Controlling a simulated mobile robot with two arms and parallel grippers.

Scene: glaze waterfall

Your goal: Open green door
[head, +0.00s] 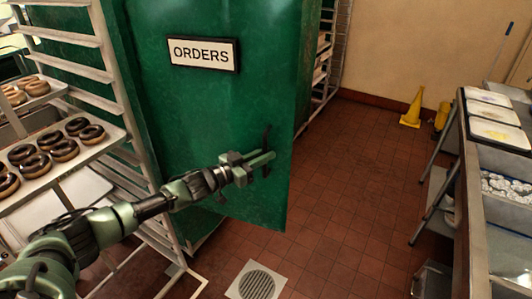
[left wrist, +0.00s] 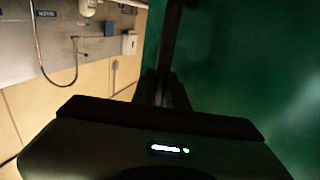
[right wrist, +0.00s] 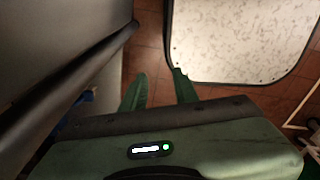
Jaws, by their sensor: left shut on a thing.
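The green door (head: 225,115) fills the middle of the head view, with a white "ORDERS" sign (head: 202,54) on its upper part. A dark upright handle (head: 266,136) is near its right edge. My left gripper (head: 262,158) is shut on the handle, partly hiding it. In the left wrist view the handle (left wrist: 170,45) runs up from between the dark fingers, beside the green surface (left wrist: 250,60). I cannot tell how far the door stands open. My right gripper (right wrist: 161,88) shows only in the right wrist view, open and empty.
A metal rack with trays of doughnuts (head: 65,150) stands close on the left. A metal counter with trays (head: 490,130) is on the right. A yellow floor sign (head: 412,108) stands at the back wall. Tiled floor (head: 345,190) is clear between door and counter, with a drain (head: 257,284) in front.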

